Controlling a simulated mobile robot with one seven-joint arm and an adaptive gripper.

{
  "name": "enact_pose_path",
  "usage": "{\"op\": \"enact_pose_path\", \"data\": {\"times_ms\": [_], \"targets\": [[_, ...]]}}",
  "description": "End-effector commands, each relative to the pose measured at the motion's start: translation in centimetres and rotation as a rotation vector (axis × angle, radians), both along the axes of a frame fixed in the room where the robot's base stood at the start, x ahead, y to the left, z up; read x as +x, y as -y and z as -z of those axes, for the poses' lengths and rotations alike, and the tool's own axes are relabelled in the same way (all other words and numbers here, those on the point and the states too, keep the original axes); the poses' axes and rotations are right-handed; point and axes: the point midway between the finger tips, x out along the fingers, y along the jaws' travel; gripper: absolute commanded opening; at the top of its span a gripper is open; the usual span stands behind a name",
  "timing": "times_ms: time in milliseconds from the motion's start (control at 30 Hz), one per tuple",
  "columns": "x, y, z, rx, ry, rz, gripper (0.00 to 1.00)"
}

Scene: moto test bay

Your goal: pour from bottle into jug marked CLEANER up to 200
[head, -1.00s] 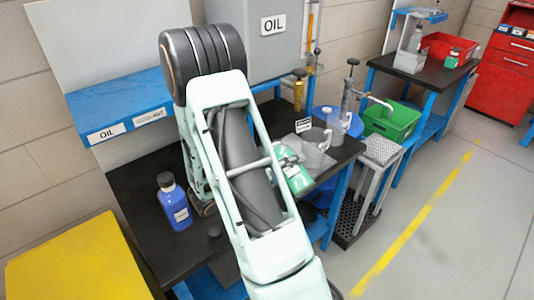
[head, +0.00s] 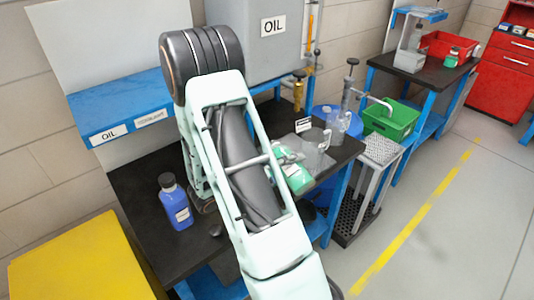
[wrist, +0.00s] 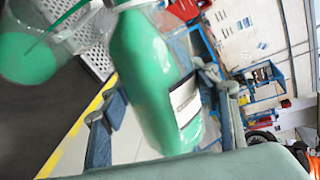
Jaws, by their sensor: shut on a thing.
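My gripper (wrist: 165,100) is shut on a clear bottle of green liquid (wrist: 150,75) with a white label. The bottle is tilted, and its mouth is cut off at the top of the wrist view. A clear jug (wrist: 88,32) with green liquid in it is at the upper left there. In the head view the green bottle (head: 295,176) shows beside my arm, and my gripper is hidden.
A blue bottle (head: 175,205) stands on the black bench (head: 150,230) left of my arm. A green bin (head: 390,122) and a perforated grey stand (head: 381,150) are to the right. A pump spout (head: 376,101) rises behind the jugs.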

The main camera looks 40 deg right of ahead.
Motion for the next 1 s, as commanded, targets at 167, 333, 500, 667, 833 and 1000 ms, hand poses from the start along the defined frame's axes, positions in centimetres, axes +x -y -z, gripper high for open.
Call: {"op": "enact_pose_path", "data": {"times_ms": [167,333,500,667,833,1000], "targets": [[0.07,0.04,-0.28,-0.003,-0.007,0.001,0.13],[0.13,0.04,-0.35,-0.002,-0.016,0.001,0.13],[0.21,0.04,-0.43,-0.002,-0.023,0.0,0.13],[0.26,0.04,-0.49,-0.001,-0.029,0.0,0.13],[0.32,0.04,-0.54,-0.001,-0.035,0.0,0.13],[0.37,0.04,-0.6,-0.001,-0.041,0.0,0.13]]}}
